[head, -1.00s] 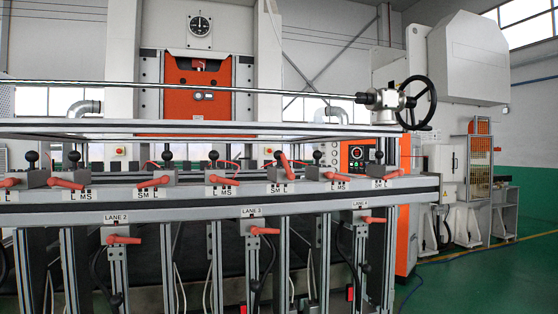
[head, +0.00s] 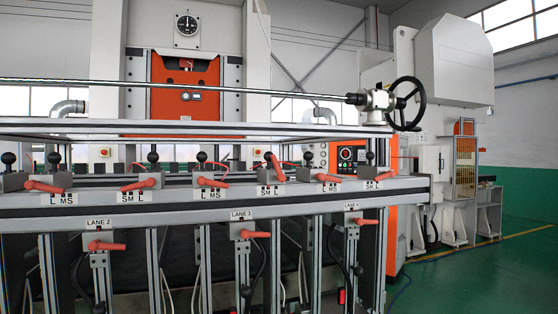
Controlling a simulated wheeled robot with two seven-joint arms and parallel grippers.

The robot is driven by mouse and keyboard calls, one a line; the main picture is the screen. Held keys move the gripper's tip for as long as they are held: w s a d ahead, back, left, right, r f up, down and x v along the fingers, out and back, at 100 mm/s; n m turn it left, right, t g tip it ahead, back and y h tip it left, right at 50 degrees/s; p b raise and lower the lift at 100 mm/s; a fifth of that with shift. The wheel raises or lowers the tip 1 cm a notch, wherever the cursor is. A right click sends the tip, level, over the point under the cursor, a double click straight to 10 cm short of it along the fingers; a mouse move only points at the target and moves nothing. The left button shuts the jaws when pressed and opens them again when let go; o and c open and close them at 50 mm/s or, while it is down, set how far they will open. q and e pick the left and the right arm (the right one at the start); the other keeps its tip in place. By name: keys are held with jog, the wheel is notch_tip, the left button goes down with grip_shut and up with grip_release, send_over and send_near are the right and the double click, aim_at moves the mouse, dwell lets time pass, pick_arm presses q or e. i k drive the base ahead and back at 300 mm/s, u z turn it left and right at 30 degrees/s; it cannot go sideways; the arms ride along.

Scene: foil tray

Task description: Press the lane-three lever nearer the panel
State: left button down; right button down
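The LANE 3 label (head: 241,216) is on the front rail, right of the picture's middle-left. A red lever (head: 255,234) sits on the post just below it, its handle pointing right. On the rail above, one red lever (head: 209,183) lies tilted left of the label, and another red lever (head: 275,166) stands steeply to its right. Which of these rail levers belong to lane three is not certain. A control panel (head: 352,154) with a small screen stands behind the rail at the right. Neither of my grippers is in view.
The LANE 2 (head: 98,222) and LANE 4 (head: 351,206) labels flank lane three, with similar red levers. Black knobs stand along the rail (head: 405,190). A long bar crosses above to a handwheel (head: 406,103). Green floor (head: 480,270) is open at the right.

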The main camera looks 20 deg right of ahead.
aim_at(281, 178)
jog(key=z, duration=0.95)
jog(key=i, duration=0.35)
jog(key=z, duration=2)
jog(key=i, duration=0.65)
jog(key=u, duration=2.9)
